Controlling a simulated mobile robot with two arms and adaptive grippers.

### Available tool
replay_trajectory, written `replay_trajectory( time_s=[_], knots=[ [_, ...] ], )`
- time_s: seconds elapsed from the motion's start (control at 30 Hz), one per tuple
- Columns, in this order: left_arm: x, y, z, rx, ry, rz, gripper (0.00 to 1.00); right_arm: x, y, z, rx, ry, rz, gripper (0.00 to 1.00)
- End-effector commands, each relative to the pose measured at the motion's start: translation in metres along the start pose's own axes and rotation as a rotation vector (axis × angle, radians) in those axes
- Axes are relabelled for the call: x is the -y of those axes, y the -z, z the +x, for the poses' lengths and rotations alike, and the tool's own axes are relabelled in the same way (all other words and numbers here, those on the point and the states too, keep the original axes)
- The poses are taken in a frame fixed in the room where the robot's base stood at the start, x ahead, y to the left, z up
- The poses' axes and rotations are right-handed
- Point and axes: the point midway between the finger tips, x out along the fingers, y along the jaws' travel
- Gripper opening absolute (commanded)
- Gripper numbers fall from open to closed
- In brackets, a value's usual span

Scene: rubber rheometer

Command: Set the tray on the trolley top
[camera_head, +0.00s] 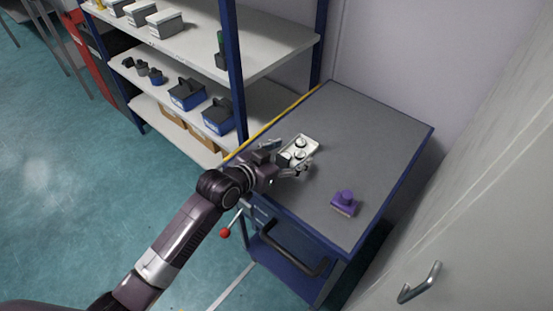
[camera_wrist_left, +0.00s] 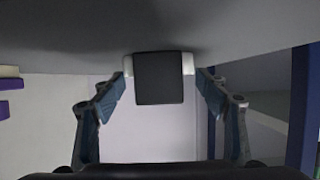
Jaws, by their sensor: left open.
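The small white tray (camera_head: 311,148) holds two round pieces and lies on the grey trolley top (camera_head: 370,130) near its left edge. My left gripper (camera_head: 289,158) is at the tray's near end, with its fingers spread on either side. In the left wrist view, the tray's dark block-shaped end (camera_wrist_left: 159,78) is between the open fingers, with gaps on both sides. White parts of the tray show behind the block. The tray looks level and seems to rest on the top. My right gripper is not in view.
Shelves (camera_head: 265,50) with blue and grey boxes stand to the left, a blue post (camera_head: 233,70) close to the trolley. A pale cabinet with a handle (camera_head: 419,283) is at right. The trolley's far part is clear.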

Motion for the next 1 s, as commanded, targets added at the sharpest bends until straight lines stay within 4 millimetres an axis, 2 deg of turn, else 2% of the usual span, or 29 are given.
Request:
replay_trajectory(
  time_s=[0.4, 0.6, 0.77, 1.0],
  knots=[
    [0.000, -0.001, -0.075, 0.001, 0.001, 0.003, 0.68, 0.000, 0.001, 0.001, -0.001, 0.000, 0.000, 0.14],
    [0.000, -0.001, -0.101, 0.001, 0.000, 0.002, 0.68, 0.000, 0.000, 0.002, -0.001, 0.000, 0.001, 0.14],
    [0.000, 0.000, -0.110, 0.000, 0.000, 0.000, 0.68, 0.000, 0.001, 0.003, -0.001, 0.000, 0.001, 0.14],
    [0.000, 0.000, -0.111, 0.000, 0.000, 0.000, 0.68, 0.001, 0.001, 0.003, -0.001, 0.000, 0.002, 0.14]
  ],
)
